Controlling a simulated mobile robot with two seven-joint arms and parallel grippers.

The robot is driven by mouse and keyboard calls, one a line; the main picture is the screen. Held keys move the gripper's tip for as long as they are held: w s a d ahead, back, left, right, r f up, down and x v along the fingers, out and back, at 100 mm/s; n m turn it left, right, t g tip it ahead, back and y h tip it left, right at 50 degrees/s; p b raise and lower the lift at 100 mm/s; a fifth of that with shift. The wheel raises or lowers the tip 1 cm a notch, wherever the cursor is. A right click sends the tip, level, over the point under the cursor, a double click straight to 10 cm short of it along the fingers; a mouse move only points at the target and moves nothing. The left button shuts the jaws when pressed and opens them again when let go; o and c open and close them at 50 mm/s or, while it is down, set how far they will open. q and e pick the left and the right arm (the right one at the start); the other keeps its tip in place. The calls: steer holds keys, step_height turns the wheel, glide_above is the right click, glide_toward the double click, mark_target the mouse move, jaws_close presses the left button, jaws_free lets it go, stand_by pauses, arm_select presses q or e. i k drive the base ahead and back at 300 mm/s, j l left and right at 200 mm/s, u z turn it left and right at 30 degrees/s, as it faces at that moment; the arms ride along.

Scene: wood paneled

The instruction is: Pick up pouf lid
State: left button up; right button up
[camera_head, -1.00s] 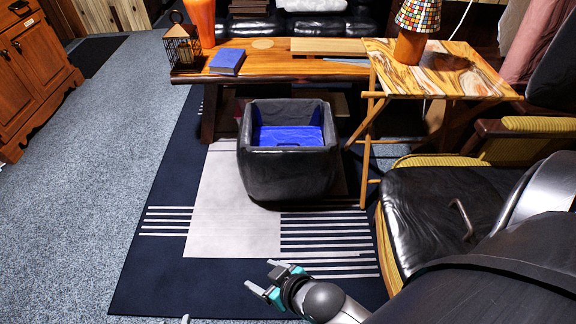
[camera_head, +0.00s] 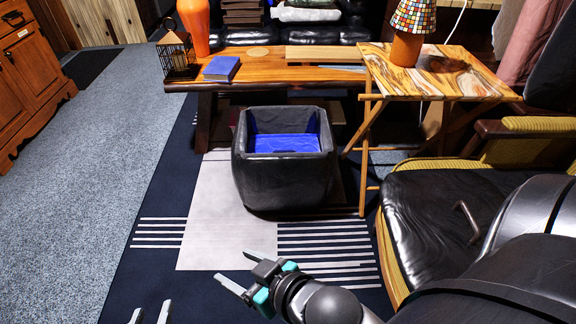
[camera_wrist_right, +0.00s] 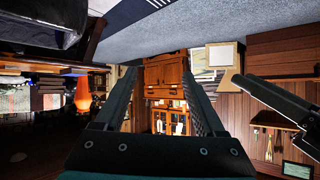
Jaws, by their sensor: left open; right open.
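The black pouf (camera_head: 283,180) stands open on the rug below the wooden bench, and its blue inside shows. I cannot make out a separate pouf lid for certain. A black padded surface (camera_head: 425,225) with a dark handle-like bar lies on the chair at the right; I cannot tell whether it is the lid or the seat. My right gripper (camera_head: 236,268) is open and empty, in front of the pouf. Its two fingers also show apart in the right wrist view (camera_wrist_right: 160,80). My left gripper (camera_head: 151,312) is open at the bottom edge, only its fingertips showing.
A wooden bench (camera_head: 275,70) with a blue book (camera_head: 221,68) and a lantern (camera_head: 177,52) stands behind the pouf. A folding table (camera_head: 440,75) with a lamp (camera_head: 410,30) stands at the right, behind the chair. The rug (camera_head: 215,240) before the pouf and the carpet at left are clear.

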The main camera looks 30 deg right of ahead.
mark_target(438, 221)
steer(key=l+z, duration=0.1)
steer(key=z, duration=2.45)
steer(key=i+j+z, duration=0.4)
steer(key=j, duration=0.2)
steer(key=i+j+z, duration=0.2)
steer(key=j, duration=0.15)
steer(key=j+z, duration=0.15)
steer(key=j, duration=0.2)
steer(key=i+j+z, duration=0.2)
steer(key=j, duration=0.2)
